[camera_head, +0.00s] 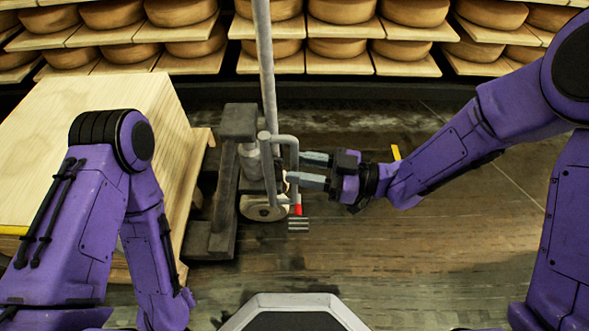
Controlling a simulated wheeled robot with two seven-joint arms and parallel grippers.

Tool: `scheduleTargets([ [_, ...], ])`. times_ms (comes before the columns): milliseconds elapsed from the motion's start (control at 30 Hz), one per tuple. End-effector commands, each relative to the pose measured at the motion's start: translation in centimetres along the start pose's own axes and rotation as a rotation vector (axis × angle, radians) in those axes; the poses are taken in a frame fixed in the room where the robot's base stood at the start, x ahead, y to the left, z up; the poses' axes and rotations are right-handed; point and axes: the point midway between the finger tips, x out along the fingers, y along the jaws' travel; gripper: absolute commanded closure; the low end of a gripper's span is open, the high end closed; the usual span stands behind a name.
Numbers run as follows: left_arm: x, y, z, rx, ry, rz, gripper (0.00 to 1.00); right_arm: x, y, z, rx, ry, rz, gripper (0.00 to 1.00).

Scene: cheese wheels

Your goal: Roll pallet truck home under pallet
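The grey pallet truck (238,124) stands left of the middle, with a tall upright pole, a pale wheel (262,209), a bent side handle (294,152) and a red-and-black pedal (298,222). Its dark lower frame (209,240) reaches left to the edge of the wooden pallet (196,176); how far it goes underneath is hidden. A large pale wooden block (90,95) covers the pallet. My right gripper (294,169) is at the side handle, its two fingers apart; whether they touch the bar is unclear. My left arm is over the block; its gripper does not show.
Shelves with several cheese wheels (340,48) on wooden boards line the back. The dark plank floor (430,250) is clear at the right and in front. A small yellow mark (396,152) lies on the floor behind my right wrist.

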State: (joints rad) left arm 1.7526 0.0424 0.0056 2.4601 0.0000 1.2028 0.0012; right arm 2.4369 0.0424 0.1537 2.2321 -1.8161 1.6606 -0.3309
Motion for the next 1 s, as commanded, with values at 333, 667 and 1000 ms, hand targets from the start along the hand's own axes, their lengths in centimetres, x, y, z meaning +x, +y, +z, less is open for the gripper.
scheduleTargets([
  [333, 0.3, 0.0, 0.2, 0.0, -0.001, 0.0, 0.57, 1.9, 0.0, 0.0, 0.001, 0.0, 0.002, 0.61],
  [667, 0.3, 0.0, 0.2, 0.0, -0.001, 0.0, 0.57, 1.8, 0.0, 0.0, 0.001, 0.0, 0.002, 1.0],
  [1000, -1.1, -0.1, -0.6, 0.001, 0.002, 0.0, 0.57, 7.0, -1.1, -0.2, 0.0, 0.001, -0.011, 1.0],
])
